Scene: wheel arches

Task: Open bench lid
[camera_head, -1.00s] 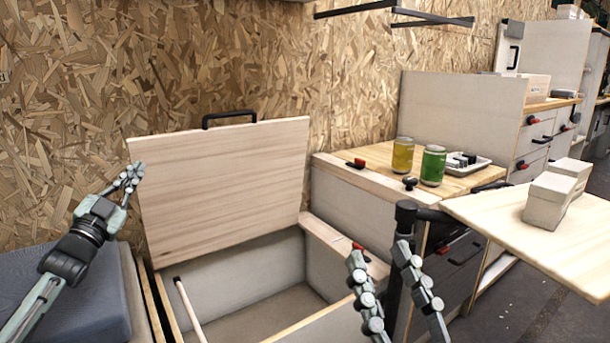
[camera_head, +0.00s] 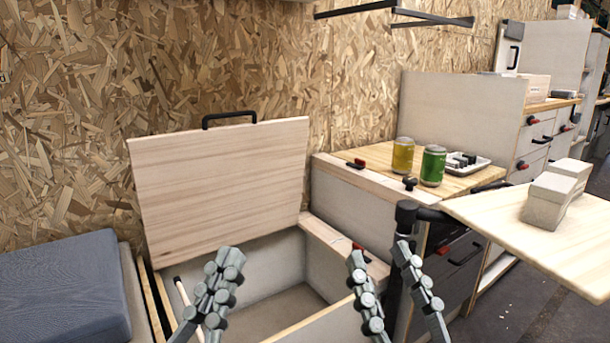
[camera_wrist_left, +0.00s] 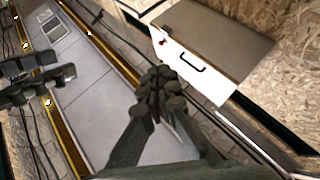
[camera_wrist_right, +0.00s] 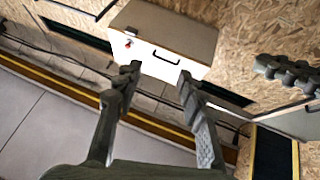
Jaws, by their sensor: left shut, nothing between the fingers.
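The bench lid (camera_head: 220,185) is a pale wooden panel that stands raised, tilted back toward the chipboard wall. Its black handle (camera_head: 228,118) is at the top edge. Below it the bench box (camera_head: 270,270) is open, and its grey interior shows. My left gripper (camera_head: 230,255) is shut and empty in front of the box opening, apart from the lid; its shut fingers also show in the left wrist view (camera_wrist_left: 157,78). My right gripper (camera_head: 380,252) is open and empty at the box's front right; its spread fingers also show in the right wrist view (camera_wrist_right: 158,73).
A blue-grey cushion (camera_head: 60,295) lies left of the box. A thin wooden stick (camera_head: 183,300) stands inside the box's left side. A tabletop (camera_head: 570,245) juts out at right.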

